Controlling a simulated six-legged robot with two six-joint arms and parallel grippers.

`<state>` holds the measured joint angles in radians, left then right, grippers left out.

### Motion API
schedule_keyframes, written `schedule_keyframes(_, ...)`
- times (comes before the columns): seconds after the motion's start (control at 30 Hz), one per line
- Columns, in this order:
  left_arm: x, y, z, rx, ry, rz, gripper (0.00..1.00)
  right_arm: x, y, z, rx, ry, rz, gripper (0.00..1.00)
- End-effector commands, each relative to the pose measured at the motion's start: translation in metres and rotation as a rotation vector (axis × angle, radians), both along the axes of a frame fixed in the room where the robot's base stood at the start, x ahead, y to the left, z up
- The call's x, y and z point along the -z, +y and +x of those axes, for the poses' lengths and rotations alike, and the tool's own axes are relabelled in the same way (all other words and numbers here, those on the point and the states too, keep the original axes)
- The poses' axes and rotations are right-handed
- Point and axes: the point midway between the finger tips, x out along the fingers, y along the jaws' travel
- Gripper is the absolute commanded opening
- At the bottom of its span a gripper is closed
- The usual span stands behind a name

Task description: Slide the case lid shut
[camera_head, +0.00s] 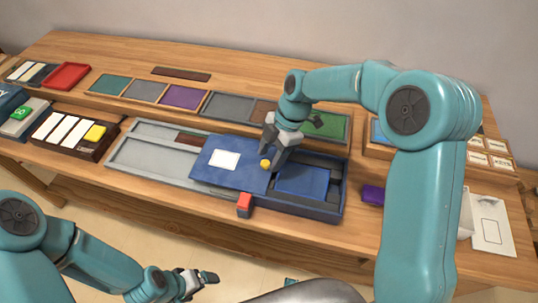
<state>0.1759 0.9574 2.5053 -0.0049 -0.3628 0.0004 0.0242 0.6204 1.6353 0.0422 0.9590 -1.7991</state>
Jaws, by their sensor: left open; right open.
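The case (311,207) is a dark blue open box near the middle of the table, with a blue panel (303,182) inside. Its blue lid (231,178) bears a white label and lies over the case's left side, so the right part of the case is uncovered. A yellow knob (265,163) stands near the lid's right edge. My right gripper (276,154) is open, pointing down at the knob; I cannot tell whether it touches it. My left gripper (197,283) is open and empty, low in front of the table.
Grey trays (150,160) lie left of the case. A row of coloured panels (184,97) runs behind. A purple block (372,194) lies to the right. White keys (68,132) sit at far left.

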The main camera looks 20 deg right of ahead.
Motion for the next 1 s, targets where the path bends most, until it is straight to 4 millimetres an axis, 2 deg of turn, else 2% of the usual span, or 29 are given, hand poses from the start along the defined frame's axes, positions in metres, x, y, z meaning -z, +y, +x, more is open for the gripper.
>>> schedule_keyframes(0.17,-0.001,0.000,0.000,0.000,-0.001,0.000,0.89,0.012,0.006,0.000,-0.001,0.002,0.000,0.52)
schedule_keyframes(0.43,-0.001,0.000,0.000,0.000,0.000,0.000,0.89,0.014,0.006,0.001,0.000,0.001,0.000,0.52)
schedule_keyframes(0.6,-0.001,0.000,0.000,0.000,-0.001,0.000,0.89,0.014,0.006,0.001,0.000,0.001,0.000,0.00)
schedule_keyframes(0.83,0.001,0.000,0.000,0.000,-0.001,0.000,0.89,0.014,0.002,-0.001,0.001,0.001,0.000,0.00)
schedule_keyframes(1.0,0.012,0.000,0.000,0.000,-0.001,0.000,0.89,0.017,-0.017,-0.014,0.003,0.000,-0.001,0.00)
